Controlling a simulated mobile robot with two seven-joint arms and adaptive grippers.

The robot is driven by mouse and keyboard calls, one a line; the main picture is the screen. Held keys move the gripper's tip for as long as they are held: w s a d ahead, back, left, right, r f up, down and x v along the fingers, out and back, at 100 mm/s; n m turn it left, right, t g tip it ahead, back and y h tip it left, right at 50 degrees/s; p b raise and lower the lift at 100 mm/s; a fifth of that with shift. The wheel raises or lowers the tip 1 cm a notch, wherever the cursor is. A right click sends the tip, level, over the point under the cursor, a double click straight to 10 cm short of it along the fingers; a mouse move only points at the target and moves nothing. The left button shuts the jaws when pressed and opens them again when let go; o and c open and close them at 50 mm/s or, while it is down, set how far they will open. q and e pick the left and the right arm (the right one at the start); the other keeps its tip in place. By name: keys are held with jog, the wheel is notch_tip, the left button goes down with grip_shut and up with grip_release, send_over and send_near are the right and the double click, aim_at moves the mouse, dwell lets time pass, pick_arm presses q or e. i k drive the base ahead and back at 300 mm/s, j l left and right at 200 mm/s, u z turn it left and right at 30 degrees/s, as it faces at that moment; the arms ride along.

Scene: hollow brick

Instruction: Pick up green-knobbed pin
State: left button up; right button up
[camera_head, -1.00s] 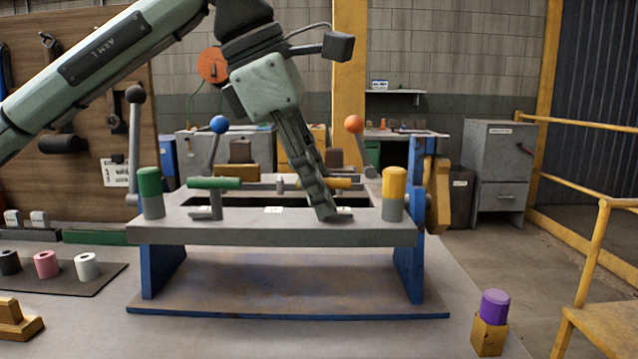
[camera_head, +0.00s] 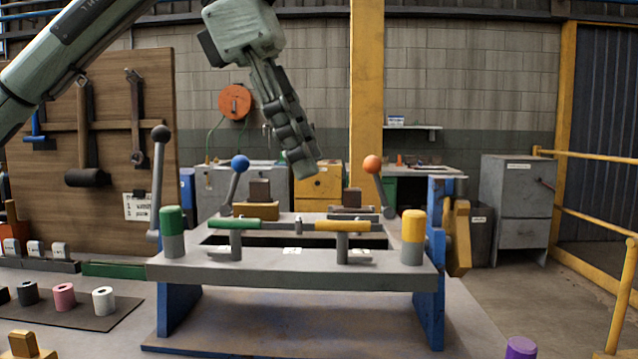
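The green-knobbed pin (camera_head: 173,234) stands upright at the left end of the grey top plate (camera_head: 290,269) of the blue-legged fixture. Its knob is green and its lower part grey. A yellow-knobbed pin (camera_head: 413,237) stands at the right end. My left gripper (camera_head: 305,168) hangs in the air above the fixture, right of the green pin and well apart from it. Its fingers overlap from this angle, so I cannot tell how far apart they are. No object shows in them. My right gripper is not in view.
A green-handled clamp (camera_head: 238,224) and a yellow-handled clamp (camera_head: 342,226) stand on the plate between the pins. Levers with black (camera_head: 160,133), blue (camera_head: 240,163) and orange (camera_head: 373,165) balls rise around it. A purple-topped piece (camera_head: 521,348) sits at front right.

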aim_at(171, 217)
jog(key=k, duration=1.5)
